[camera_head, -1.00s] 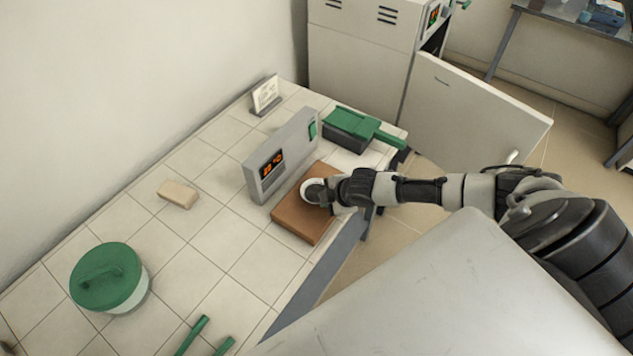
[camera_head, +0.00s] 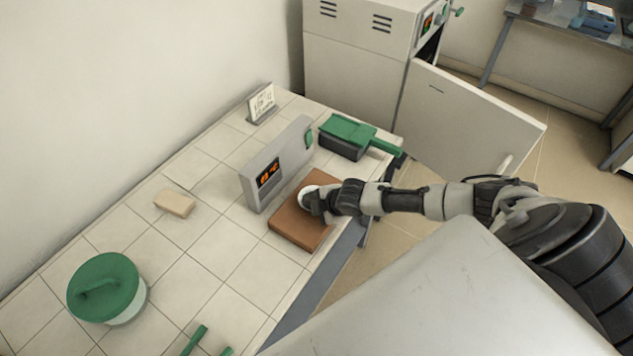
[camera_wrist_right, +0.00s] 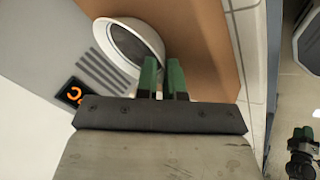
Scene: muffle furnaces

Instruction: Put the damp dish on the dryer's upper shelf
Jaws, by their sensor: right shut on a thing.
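The white dish (camera_head: 307,195) is at the brown plate (camera_head: 292,228) in front of a grey box with an orange display. In the right wrist view the dish (camera_wrist_right: 130,48) is a round white cup with a dark inside. My right gripper (camera_head: 318,200) is shut on the dish's rim; its green fingertips (camera_wrist_right: 163,68) meet the wall nearest me. Whether the dish touches the plate I cannot tell. The dryer (camera_head: 362,60) is a light cabinet at the back with its door (camera_head: 470,120) swung open to the right. Its shelves are hidden from this angle.
The grey display box (camera_head: 280,165) stands just left of the brown plate. A green-topped dark block (camera_head: 345,138), a small sign (camera_head: 261,103), a beige block (camera_head: 175,203) and a green-lidded pot (camera_head: 105,290) are on the tiled bench. The tiles between them are clear.

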